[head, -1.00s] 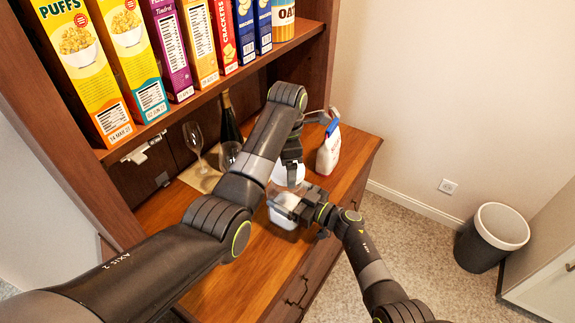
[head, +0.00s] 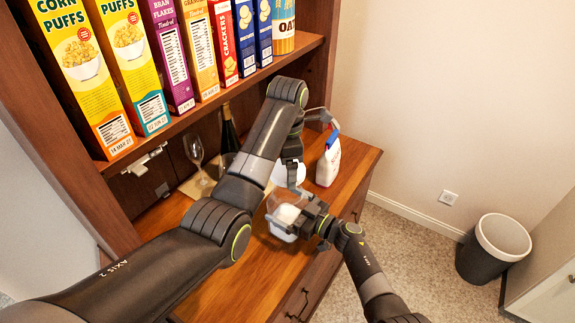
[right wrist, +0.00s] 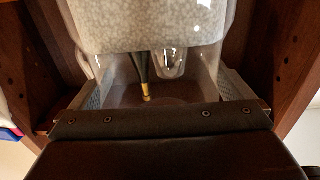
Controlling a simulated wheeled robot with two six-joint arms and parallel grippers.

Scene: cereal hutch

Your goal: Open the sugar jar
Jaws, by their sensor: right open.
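The sugar jar (head: 280,231) is clear glass with white sugar inside, on the wooden counter. In the right wrist view the jar (right wrist: 150,30) fills the space between the spread fingers of my right gripper (right wrist: 165,92), its pale grainy contents showing through the glass. In the head view my right gripper (head: 304,217) is at the jar's right side. My left gripper (head: 292,182) points down just behind the jar, beside a white round thing (head: 283,174) partly hidden by it. Its finger gap is unclear. The jar's top is partly hidden, so I cannot tell how its lid stands.
A wine glass (head: 194,150) and dark bottle (head: 229,130) stand back left. Cereal boxes (head: 90,85) line the shelf above. A bin (head: 491,250) stands on the floor at right.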

